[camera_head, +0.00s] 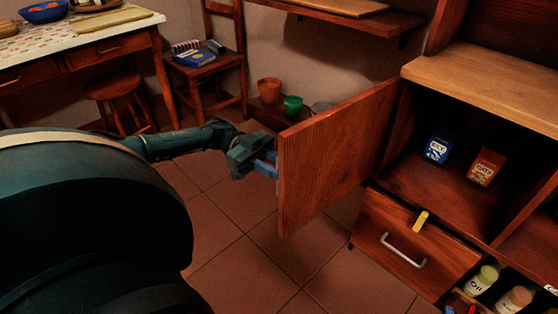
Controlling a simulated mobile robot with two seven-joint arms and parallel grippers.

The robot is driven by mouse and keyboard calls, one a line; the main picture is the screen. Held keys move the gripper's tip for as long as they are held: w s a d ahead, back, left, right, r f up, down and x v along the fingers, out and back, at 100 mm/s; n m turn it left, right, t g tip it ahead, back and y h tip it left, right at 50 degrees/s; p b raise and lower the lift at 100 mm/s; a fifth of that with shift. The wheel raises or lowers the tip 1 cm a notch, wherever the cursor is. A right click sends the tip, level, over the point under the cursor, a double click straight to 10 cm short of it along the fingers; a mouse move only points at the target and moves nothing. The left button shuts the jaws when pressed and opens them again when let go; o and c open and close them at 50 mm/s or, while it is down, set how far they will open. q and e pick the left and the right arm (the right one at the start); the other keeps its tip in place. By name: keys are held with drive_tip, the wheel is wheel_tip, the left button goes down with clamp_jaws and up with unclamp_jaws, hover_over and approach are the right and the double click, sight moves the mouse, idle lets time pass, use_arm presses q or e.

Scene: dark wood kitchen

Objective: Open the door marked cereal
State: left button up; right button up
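A wooden cabinet door (335,150) stands swung wide open on the left of the cabinet (430,188). Its marked face is turned away, so no cereal label can be read. Inside the open compartment stand a blue box (438,148) and an orange-brown box (486,168). My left gripper (268,165) is at the door's free left edge, on its outer side. The door hides the fingertips and any handle, so I cannot tell whether the gripper holds it. My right gripper is not in view.
Below is a drawer (405,248) with a metal handle and a yellow tag. Several jars (482,280) stand at lower right. A chair (205,62), a stool (116,92) and pots (292,106) are at the back. The tiled floor (250,270) before the door is clear.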

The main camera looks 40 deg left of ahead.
use_arm(q)
drive_tip(key=a+b, duration=0.3)
drive_tip(key=a, duration=1)
drive_tip(key=shift+s, duration=0.35)
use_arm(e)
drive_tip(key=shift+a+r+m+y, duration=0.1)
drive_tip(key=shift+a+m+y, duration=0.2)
use_arm(q)
drive_tip(key=shift+a+r, duration=0.1)
